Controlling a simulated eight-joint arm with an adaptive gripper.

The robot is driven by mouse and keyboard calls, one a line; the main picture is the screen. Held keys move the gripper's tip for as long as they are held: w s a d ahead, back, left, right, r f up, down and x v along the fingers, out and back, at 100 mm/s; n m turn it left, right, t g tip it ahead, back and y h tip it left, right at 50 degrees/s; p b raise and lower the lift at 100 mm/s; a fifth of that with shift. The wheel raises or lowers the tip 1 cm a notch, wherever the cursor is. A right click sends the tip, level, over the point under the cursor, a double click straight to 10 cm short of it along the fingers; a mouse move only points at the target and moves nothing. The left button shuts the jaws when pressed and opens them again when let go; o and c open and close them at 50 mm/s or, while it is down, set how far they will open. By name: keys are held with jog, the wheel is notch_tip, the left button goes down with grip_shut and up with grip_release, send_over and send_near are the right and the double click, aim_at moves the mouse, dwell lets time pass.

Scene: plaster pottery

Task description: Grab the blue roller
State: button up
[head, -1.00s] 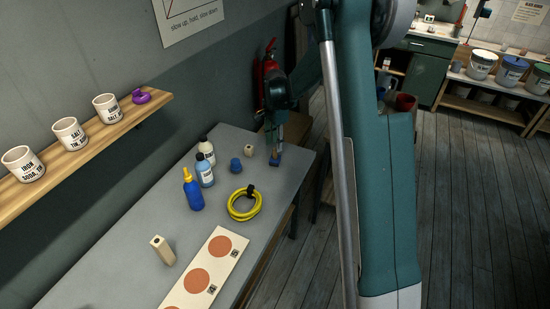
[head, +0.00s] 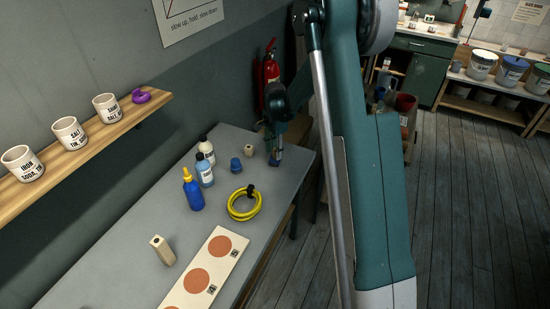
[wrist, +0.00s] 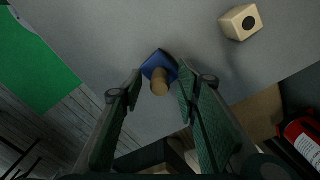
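The blue roller, a small blue piece with a tan wooden cylindrical part, lies on the grey table and shows in the wrist view (wrist: 158,67). My gripper (wrist: 158,92) is open, with one dark green finger on each side below it in the picture. The roller's wooden end points down between the fingers, and I cannot tell whether they touch it. In the head view my gripper (head: 276,147) is low over the table's far right corner, with the roller (head: 276,156) just under it, partly hidden.
A beige block with a dark hole (head: 248,151) and a blue knob-like piece (head: 236,165) stand left of the gripper. A yellow coil (head: 244,204) and several bottles are nearer. A red fire extinguisher (wrist: 302,138) is beyond the table's edge.

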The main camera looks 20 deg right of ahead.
jog(key=shift+f, duration=0.7)
jog(key=c, duration=1)
